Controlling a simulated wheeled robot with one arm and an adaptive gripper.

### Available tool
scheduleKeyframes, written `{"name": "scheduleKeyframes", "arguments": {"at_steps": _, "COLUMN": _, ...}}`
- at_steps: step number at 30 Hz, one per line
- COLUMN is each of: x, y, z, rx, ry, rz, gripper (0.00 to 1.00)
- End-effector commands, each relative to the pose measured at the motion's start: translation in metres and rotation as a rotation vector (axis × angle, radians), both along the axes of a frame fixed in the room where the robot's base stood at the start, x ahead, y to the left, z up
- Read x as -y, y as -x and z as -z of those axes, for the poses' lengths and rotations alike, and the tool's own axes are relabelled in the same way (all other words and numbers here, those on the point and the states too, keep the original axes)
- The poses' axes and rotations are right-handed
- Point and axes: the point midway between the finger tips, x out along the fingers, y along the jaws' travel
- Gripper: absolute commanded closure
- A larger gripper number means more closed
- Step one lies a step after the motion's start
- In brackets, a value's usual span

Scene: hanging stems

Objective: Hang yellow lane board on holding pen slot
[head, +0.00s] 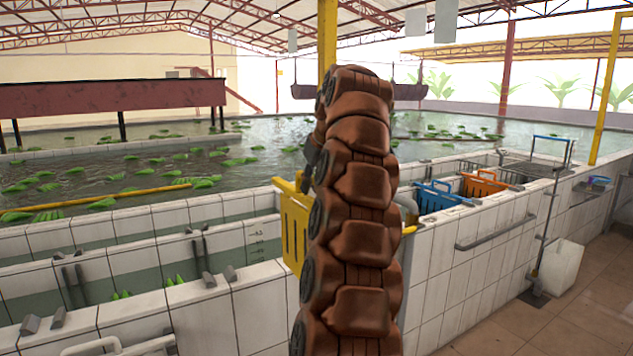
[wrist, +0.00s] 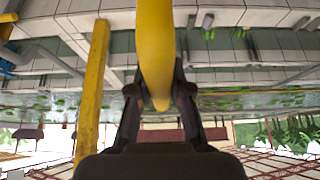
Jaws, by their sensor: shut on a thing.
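The yellow lane board (head: 294,232) is a slotted panel. In the head view it hangs upright beside my brown arm, above the tiled wall, partly hidden by the arm. In the wrist view, which looks upside down, the board (wrist: 155,45) shows edge-on between the two dark fingers of my gripper (wrist: 160,92), which is shut on it. My gripper is mostly hidden behind the arm in the head view. Grey bracket pairs, which look like slots (head: 201,258), sit on the tiled pen walls at left. I cannot tell which is the holding pen slot.
A blue board (head: 437,197) and an orange board (head: 484,184) hang at the tank wall on the right. A yellow post (wrist: 94,85) stands near my gripper. A white container (head: 560,268) stands on the floor at right. Tiled walls (head: 240,310) fill the front left.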

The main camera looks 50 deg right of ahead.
Motion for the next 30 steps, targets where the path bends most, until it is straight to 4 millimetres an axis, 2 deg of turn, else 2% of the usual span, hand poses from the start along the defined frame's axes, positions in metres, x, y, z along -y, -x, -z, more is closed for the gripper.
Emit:
{"name": "scheduleKeyframes", "arguments": {"at_steps": 14, "x": -0.02, "y": -0.004, "z": 0.016, "rx": 0.0, "ry": 0.004, "rz": -0.017, "gripper": 1.0}}
{"name": "scheduleKeyframes", "arguments": {"at_steps": 23, "x": -0.049, "y": -0.013, "z": 0.04, "rx": 0.0, "ry": 0.004, "rz": -0.038, "gripper": 1.0}}
{"name": "scheduleKeyframes", "arguments": {"at_steps": 30, "x": -0.079, "y": -0.021, "z": 0.066, "rx": -0.003, "ry": 0.002, "rz": -0.059, "gripper": 1.0}}
